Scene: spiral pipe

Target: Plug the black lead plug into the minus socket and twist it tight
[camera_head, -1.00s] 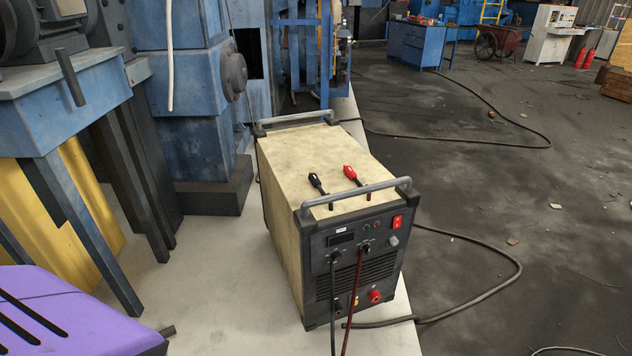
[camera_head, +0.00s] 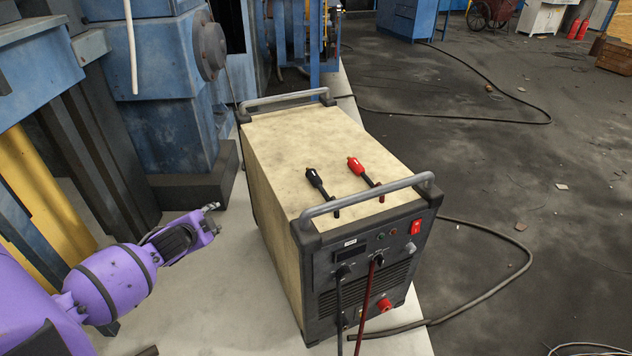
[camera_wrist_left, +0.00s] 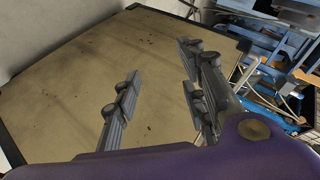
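The black lead plug (camera_head: 315,179) lies on the beige top of the power-source machine (camera_head: 270,160), just behind its front handle. The red lead plug (camera_head: 356,166) lies to its right. Two leads hang down the dark front panel. A red socket (camera_head: 384,304) shows low on the panel. The minus socket cannot be made out clearly; the black lead crosses the panel's lower left. My left gripper (camera_head: 208,220) is left of the machine, apart from both plugs. In the left wrist view its fingers (camera_wrist_left: 160,72) are spread and empty over a beige surface. My right gripper is out of view.
The front handle (camera_head: 370,196) rises just in front of the plugs. Blue machinery (camera_head: 160,130) stands at the left and back. A thick cable (camera_head: 505,285) loops over the dark floor at the right.

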